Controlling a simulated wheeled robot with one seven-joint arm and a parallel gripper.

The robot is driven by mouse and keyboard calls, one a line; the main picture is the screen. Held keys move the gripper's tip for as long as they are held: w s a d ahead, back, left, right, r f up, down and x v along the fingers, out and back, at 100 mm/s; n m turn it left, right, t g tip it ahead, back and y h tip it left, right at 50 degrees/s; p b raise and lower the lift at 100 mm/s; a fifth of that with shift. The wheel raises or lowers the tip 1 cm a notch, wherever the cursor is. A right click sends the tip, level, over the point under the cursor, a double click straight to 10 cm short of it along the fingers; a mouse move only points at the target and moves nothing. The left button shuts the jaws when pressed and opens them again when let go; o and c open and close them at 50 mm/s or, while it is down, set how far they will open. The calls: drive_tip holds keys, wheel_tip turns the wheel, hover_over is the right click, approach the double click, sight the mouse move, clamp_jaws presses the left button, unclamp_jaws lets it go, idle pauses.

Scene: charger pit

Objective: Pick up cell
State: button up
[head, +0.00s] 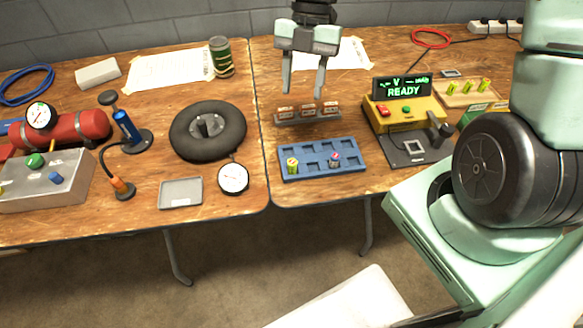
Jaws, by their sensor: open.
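A yellow-green cell (292,165) stands upright in the front left pocket of a blue tray (350,170). A darker cell with a pinkish top (334,159) stands in another pocket of the tray. Several yellow-green cells (467,87) sit in a wooden holder (451,100) at the back right. My gripper (304,93) is open and empty, pointing down behind the tray, above and behind a small rack with several labelled blocks (308,115). It is apart from every cell.
A yellow tester (411,115) reading "READY" stands right of the tray. A black tyre (180,131), a gauge (233,178) and a grey dish (181,193) lie to its left. A red tank (84,128) is far left. Papers lie at the back.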

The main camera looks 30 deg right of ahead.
drive_tip(key=b, duration=0.1)
hover_over(293, 160)
drive_tip(key=w+d, duration=0.1)
drive_tip(key=d, duration=0.1)
wheel_tip(293, 160, down, 11)
drive_tip(key=shift+w+a+f, duration=0.1)
drive_tip(key=shift+a, duration=0.05)
drive_tip(key=shift+w+b+x, duration=0.1)
drive_tip(key=shift+b+x, duration=0.1)
drive_tip(key=shift+x, duration=1.15)
drive_tip(key=shift+w+b+x, duration=0.15)
drive_tip(key=shift+x, duration=1.2)
clamp_jaws()
